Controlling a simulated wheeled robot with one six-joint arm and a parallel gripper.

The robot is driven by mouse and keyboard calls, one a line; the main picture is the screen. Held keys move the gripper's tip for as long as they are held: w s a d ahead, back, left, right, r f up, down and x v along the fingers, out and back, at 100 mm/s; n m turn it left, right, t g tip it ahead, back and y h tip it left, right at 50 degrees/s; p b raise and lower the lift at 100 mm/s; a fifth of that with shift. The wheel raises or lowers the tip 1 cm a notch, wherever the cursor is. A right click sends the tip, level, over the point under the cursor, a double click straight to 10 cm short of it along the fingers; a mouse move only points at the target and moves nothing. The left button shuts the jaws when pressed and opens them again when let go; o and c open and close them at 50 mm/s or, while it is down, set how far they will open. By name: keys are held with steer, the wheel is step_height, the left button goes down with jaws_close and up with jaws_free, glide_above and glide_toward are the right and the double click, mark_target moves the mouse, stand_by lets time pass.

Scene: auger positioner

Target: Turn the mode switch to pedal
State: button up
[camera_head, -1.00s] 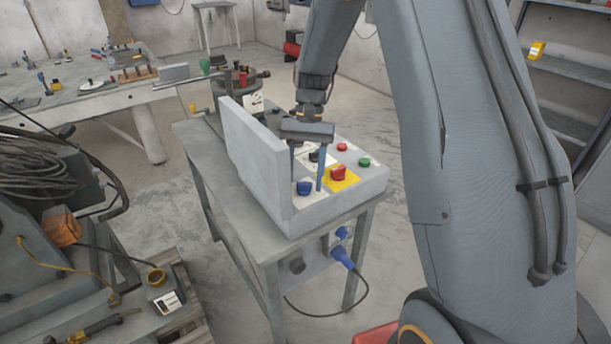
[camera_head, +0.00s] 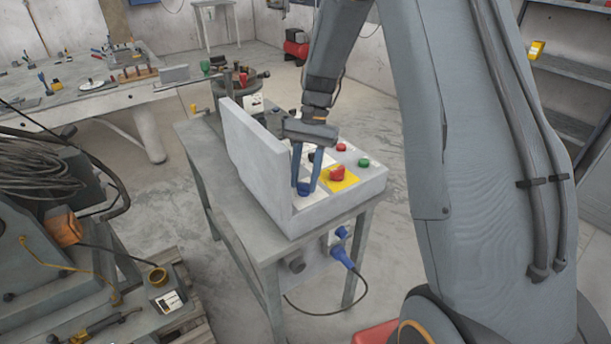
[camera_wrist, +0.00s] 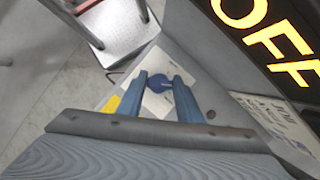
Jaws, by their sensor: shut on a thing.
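The grey control box (camera_head: 345,204) stands on the small table, with a tall grey panel (camera_head: 258,160) along its left side. A blue knob (camera_wrist: 161,84) sits on a white label plate near the box's front left. My gripper (camera_head: 304,186) reaches down from above and is shut on this knob, one blue finger on each side. The wrist view shows the knob between the fingertips. The label lettering is too small to read, so I cannot tell whether this knob is the mode switch or which setting it points to.
Right of the blue knob are a large red knob (camera_head: 337,173) on a yellow plate, a red button (camera_head: 341,147) and a green button (camera_head: 363,162). A blue plug (camera_head: 343,256) with a cable hangs below the box. A dark sign (camera_wrist: 280,40) reads OFF.

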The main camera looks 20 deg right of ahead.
steer(key=m+t+y+p, duration=0.1)
steer(key=m, duration=0.3)
steer(key=shift+r+p, duration=0.1)
steer(key=shift+p, duration=0.25)
steer(key=shift+m+t+p, duration=0.45)
steer(key=shift+m+t, duration=0.25)
steer(key=shift+m, duration=0.6)
steer(key=o, duration=1)
steer(key=shift+o, duration=0.2)
steer(key=shift+y, duration=0.3)
steer(key=b+v, duration=0.2)
steer(key=v, duration=0.5)
steer(key=shift+r, duration=0.3)
steer(key=shift+w+d, duration=0.1)
steer(key=shift+d, duration=0.05)
